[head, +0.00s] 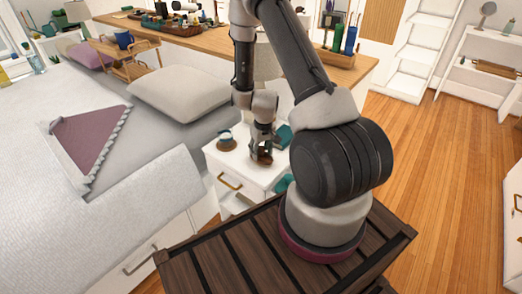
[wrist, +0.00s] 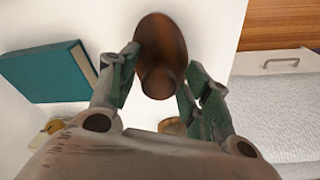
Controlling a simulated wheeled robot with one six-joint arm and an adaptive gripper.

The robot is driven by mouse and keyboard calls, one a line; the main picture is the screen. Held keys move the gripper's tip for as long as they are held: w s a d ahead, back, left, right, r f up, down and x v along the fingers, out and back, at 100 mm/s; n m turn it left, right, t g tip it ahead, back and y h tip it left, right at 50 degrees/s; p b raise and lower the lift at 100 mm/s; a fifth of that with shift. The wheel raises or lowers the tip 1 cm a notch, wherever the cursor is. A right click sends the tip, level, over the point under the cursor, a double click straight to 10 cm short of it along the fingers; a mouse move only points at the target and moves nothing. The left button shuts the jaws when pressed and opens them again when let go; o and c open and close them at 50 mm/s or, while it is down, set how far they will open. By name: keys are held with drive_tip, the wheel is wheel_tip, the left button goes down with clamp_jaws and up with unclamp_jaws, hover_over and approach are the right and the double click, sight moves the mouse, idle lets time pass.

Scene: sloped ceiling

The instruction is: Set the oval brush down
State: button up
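The oval brush (wrist: 160,40) is dark brown, with a round knob facing the wrist camera. In the head view my gripper (head: 262,147) points down at the white nightstand (head: 239,172), and the brush (head: 263,158) shows under the fingers, at or just above the top. Whether the brush bears on the top is hard to tell.
A teal book (wrist: 48,72) lies on the nightstand, left of the brush in the wrist view. A small cup-like item (head: 226,140) stands at the nightstand's left in the head view. The bed (head: 90,170) is beside it. Bare white top lies around the brush.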

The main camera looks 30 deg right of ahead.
wheel_tip(320, 180, up, 19)
drive_tip(key=s, duration=0.2)
wheel_tip(320, 180, up, 9)
drive_tip(key=t, duration=0.1)
hover_over(262, 159)
drive_tip(key=s+a, duration=0.1)
drive_tip(key=s, duration=0.2)
drive_tip(key=s+a+r+t, duration=0.1)
drive_tip(key=s+a+r, duration=0.2)
drive_tip(key=s+r, duration=1.2)
drive_tip(key=s, duration=0.3)
drive_tip(key=shift+s+a+r+n+t, duration=0.2)
drive_tip(key=shift+s+r+n+t, duration=0.1)
drive_tip(key=shift+r+n, duration=0.1)
